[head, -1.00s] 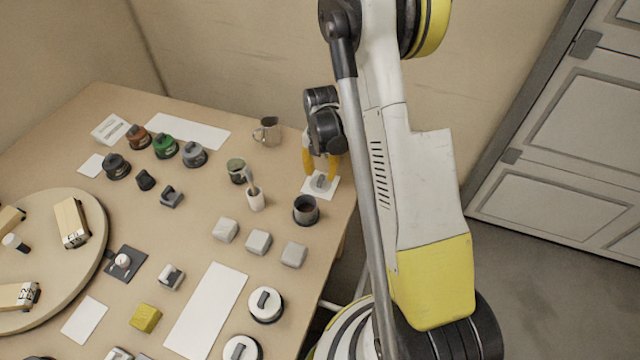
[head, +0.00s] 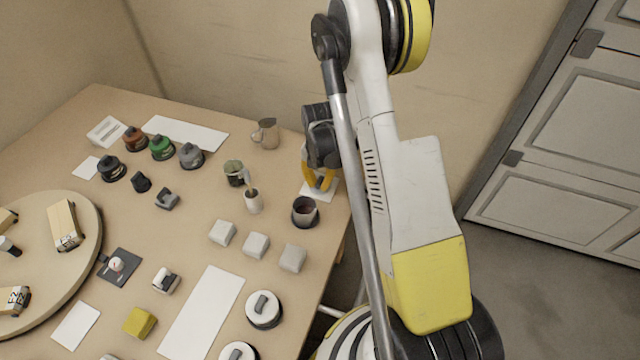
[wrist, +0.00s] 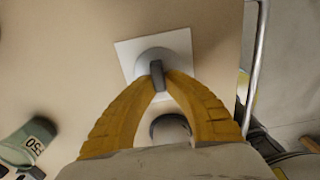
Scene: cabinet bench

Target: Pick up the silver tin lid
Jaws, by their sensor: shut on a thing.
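The silver tin lid (wrist: 149,60) shows in the wrist view as a round grey disc with a dark upright handle (wrist: 157,74). It is on or just above a white square mat (wrist: 128,51); I cannot tell if it touches the mat. My gripper (wrist: 159,82) has its yellow fingers shut on the handle. In the head view my gripper (head: 319,182) is over the white mat (head: 325,193) near the table's right edge, and its fingers hide most of the lid.
A dark cup (head: 305,212) stands close to the gripper, and a white holder (head: 254,202) is left of it. A grey mug (head: 266,134) stands behind. Several pale blocks (head: 257,245) sit in front. A green tin (wrist: 28,140) shows at the wrist view's lower left.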

